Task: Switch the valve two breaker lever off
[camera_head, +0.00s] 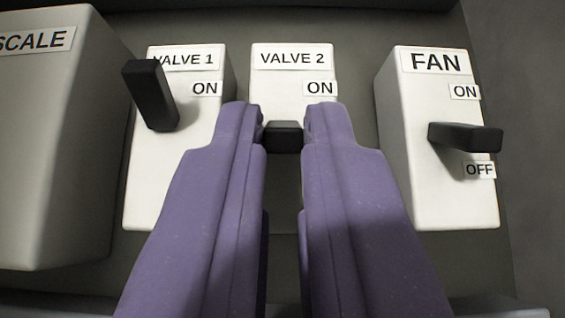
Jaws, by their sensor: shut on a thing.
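The valve 2 breaker (292,82) is a white box in the middle, with a "VALVE 2" label on top and an "ON" label at its upper right. Its black lever (284,137) shows as a short dark block between my fingertips. My gripper (284,130) has two purple fingers, shut on this lever from both sides. The fingers hide much of the lower part of the box, and no "OFF" label shows on it.
The valve 1 breaker (147,190) stands close on the left, its black lever (150,95) tilted upward near "ON". The fan breaker (430,195) stands on the right, its lever (466,137) sticking out between "ON" and "OFF". A larger "SCALE" box (50,150) is at the far left.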

